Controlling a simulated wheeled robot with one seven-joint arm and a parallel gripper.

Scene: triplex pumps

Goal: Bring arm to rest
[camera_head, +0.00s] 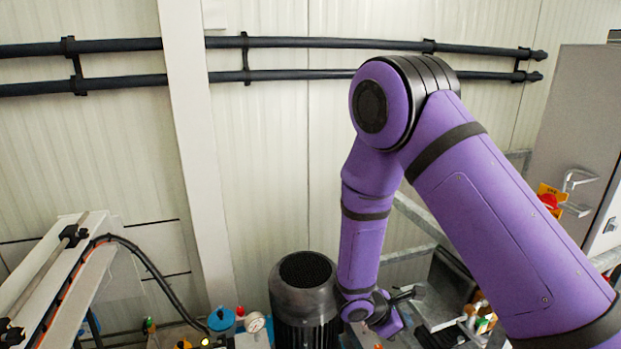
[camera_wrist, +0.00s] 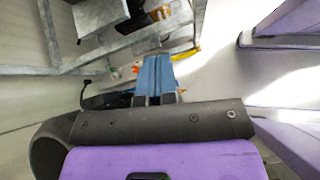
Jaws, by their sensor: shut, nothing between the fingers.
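My purple arm (camera_head: 463,210) reaches in from the lower right, bends at a high elbow and hangs down to the wrist. My gripper (camera_head: 405,296) is small and partly hidden at the wrist, just right of the black motor. In the wrist view the dark fingers of my gripper (camera_wrist: 155,98) are together, with nothing held between them.
A black cylindrical motor (camera_head: 305,300) stands close left of my forearm. A pressure gauge (camera_head: 255,322) and a blue part (camera_head: 221,319) are left of it. Dark pipes (camera_head: 110,45) run along the wall. A grey cabinet (camera_head: 575,130) with a red switch (camera_head: 548,201) stands right.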

